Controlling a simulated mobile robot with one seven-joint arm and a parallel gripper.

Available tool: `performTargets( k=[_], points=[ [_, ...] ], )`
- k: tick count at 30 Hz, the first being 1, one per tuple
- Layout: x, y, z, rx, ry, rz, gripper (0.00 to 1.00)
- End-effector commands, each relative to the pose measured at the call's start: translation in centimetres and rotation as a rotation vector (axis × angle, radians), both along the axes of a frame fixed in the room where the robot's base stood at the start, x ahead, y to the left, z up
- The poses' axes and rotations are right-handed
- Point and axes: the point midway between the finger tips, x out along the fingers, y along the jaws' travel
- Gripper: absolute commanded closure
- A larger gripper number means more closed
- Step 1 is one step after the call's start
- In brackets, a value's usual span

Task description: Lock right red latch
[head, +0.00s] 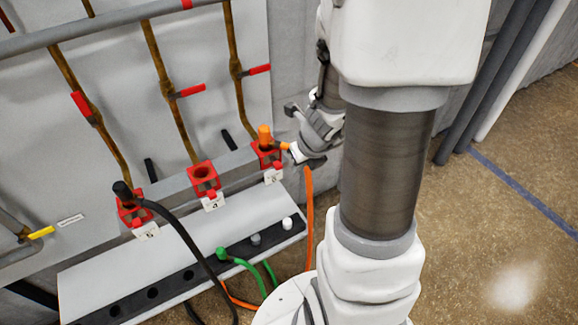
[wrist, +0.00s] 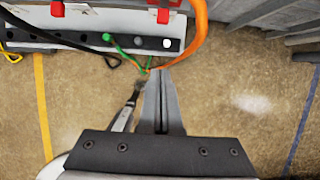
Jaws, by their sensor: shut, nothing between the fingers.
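The right red latch (head: 268,156) is on the rightmost red socket block of the sloped grey panel, with an orange plug (head: 265,135) standing in the socket. Red latch parts also show at the top of the wrist view (wrist: 163,15). Whether the latch is locked I cannot tell. My gripper (head: 298,154) is just right of this block in the head view, partly hidden by my own arm. In the wrist view my gripper (wrist: 163,73) has its fingers together and empty, below the red parts. I see no contact with the latch.
An orange cable (head: 308,205) hangs close to my gripper. A middle red socket (head: 203,175) stands empty, and a left one (head: 133,209) holds a black plug and cable (head: 184,232). A green cable (head: 238,262) plugs into the black strip below. Open floor lies to the right.

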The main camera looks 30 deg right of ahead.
Motion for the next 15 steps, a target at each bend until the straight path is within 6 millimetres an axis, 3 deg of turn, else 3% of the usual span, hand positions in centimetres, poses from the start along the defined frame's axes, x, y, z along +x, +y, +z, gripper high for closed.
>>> performTargets(
  k=[15],
  points=[
    [2.9, 0.1, -8.1, 0.000, 0.002, 0.001, 1.00]
  ],
)
